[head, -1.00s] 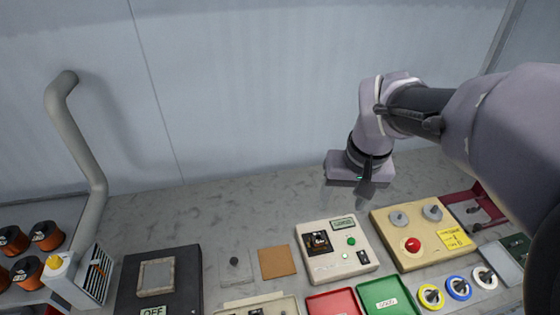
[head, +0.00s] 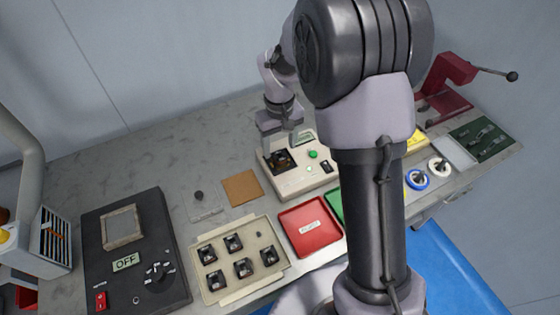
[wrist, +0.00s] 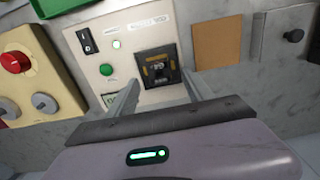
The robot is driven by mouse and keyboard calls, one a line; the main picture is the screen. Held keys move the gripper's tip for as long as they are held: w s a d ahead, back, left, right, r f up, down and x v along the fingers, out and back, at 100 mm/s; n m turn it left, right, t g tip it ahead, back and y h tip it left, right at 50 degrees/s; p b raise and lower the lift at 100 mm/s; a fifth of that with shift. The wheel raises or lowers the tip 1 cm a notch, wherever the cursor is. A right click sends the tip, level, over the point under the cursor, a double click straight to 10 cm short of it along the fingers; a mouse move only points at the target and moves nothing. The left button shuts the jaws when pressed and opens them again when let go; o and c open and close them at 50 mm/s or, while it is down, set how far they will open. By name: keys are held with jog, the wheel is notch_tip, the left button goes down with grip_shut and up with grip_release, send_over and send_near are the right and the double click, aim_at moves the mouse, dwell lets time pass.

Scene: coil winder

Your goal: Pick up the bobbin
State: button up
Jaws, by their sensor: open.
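A dark square bobbin with a brownish middle (head: 280,160) sits in the black square nest on top of the cream tester box (head: 304,183). In the wrist view the bobbin (wrist: 157,68) lies in its nest beside the green and white buttons. My gripper (head: 282,147) is over the nest, fingers pointing down. In the wrist view my gripper (wrist: 160,77) is open, with its two fingers reaching toward either side of the nest. I cannot tell whether they touch the bobbin. My arm hides part of the bench to the right.
A cream tray (head: 222,283) with several dark pieces stands in front. A red tray (head: 312,227) is beside it, and a green tray (head: 335,204) is partly hidden. A cork pad (head: 242,188) lies left of the tester. A black OFF box (head: 178,245) stands farther left.

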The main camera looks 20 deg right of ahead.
aim_at(280, 153)
notch_tip(280, 153, down, 4)
jog(key=shift+d+r+b, duration=0.1)
jog(key=shift+b, duration=0.65)
jog(key=shift+r, duration=0.1)
grip_shut()
notch_tip(280, 153, up, 4)
jog(key=p, duration=0.3)
jog(key=shift+r, duration=0.15)
jog(key=s+d+p, duration=0.1)
jog(key=s+p, duration=0.1)
jog(key=s, duration=1.4)
jog(key=shift+d+r, duration=0.15)
jog(key=shift+r, duration=0.2)
jog(key=shift+w, duration=0.1)
